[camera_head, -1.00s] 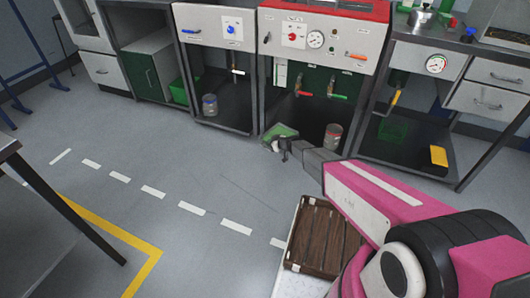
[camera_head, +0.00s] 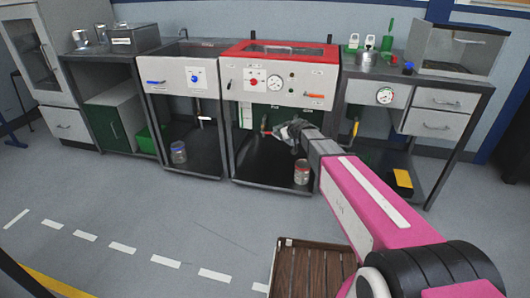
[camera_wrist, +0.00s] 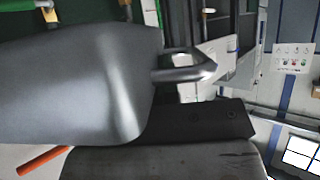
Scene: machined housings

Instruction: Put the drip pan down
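A smooth grey metal body that looks like the drip pan (camera_wrist: 80,85) fills the left of the wrist view, with a bent metal loop at its right side. It sits against the dark parts of my gripper (camera_wrist: 195,120); the exact contact is hidden. In the head view my gripper (camera_head: 290,130) and the grey piece at its tip are small and hard to separate. They are in the air before the open bay of the red-topped machine (camera_head: 275,75), near its taps and above its base shelf (camera_head: 262,172).
A can (camera_head: 301,172) stands on the machine's base shelf, right of the gripper. A jar (camera_head: 178,152) stands in the bay to the left. A yellow block (camera_head: 403,178) lies under the right bench. A brown slatted crate (camera_head: 312,270) is near me. Open floor lies left.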

